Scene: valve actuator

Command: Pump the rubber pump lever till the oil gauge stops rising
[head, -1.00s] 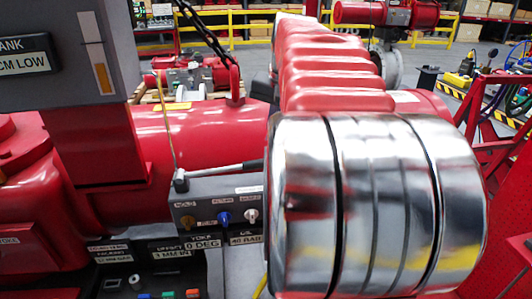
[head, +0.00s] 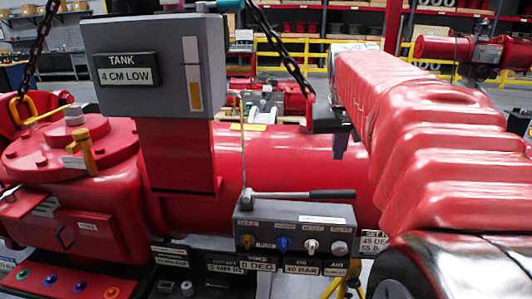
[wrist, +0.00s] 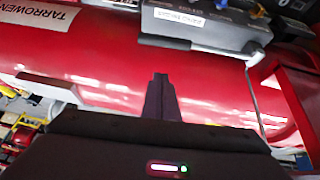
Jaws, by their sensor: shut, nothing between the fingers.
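The pump lever (head: 330,196) is a metal rod with a black grip, lying nearly level above the grey valve panel (head: 295,228). The grey tank box (head: 140,40) has an upright oil gauge (head: 194,75), amber in its lower third. Its plate (head: 126,76) reads 4 CM LOW. My gripper (head: 340,148) is dark and hangs at the end of my red-sleeved arm, above and a little right of the lever's grip, apart from it.
The red cylinder (head: 290,155) runs behind the panel. Chains (head: 280,45) hang above it. A red pillar (head: 175,155) carries the tank box. A domed red housing with a yellow handle (head: 82,148) stands at left. The panel also shows in the wrist view (wrist: 205,25).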

